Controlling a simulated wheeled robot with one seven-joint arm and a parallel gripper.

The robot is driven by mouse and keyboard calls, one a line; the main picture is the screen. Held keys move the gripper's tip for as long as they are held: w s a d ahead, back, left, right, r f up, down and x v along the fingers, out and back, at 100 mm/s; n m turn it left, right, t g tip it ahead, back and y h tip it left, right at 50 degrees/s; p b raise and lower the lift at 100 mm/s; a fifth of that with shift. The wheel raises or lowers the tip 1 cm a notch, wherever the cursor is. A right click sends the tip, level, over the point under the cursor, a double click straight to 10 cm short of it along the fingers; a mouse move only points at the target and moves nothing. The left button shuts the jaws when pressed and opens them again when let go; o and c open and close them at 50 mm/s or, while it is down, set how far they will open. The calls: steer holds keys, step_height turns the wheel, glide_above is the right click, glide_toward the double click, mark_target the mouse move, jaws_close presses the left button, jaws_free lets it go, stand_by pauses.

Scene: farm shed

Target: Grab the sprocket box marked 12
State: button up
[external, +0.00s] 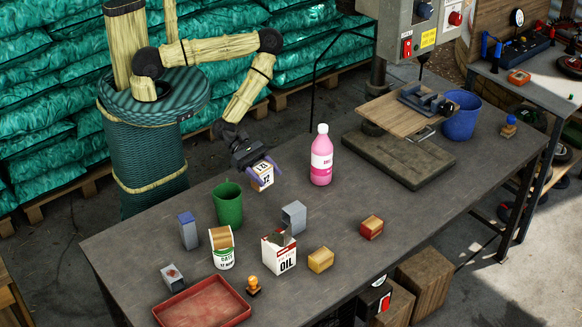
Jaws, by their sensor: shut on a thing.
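The sprocket box marked 12 (263,179) is a small white box with a tan band and dark digits on its face. It is at the back of the workbench, left of the pink bottle. My gripper (261,171) comes down on it from above and behind, shut on it, with purple fingers at its sides. I cannot tell whether the box touches the bench or is slightly raised. Part of its top and sides is hidden by the gripper.
Near the box stand a green cup (228,205), a pink bottle (321,157) and a grey box (294,217). An oil box (279,254), a tin (222,252), a yellow box (321,260) and a red tray (203,304) are further forward. A drill press base (400,160) stands right.

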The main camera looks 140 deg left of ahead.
mark_target(265, 169)
step_height(265, 169, up, 5)
steer(key=shift+r, duration=0.1)
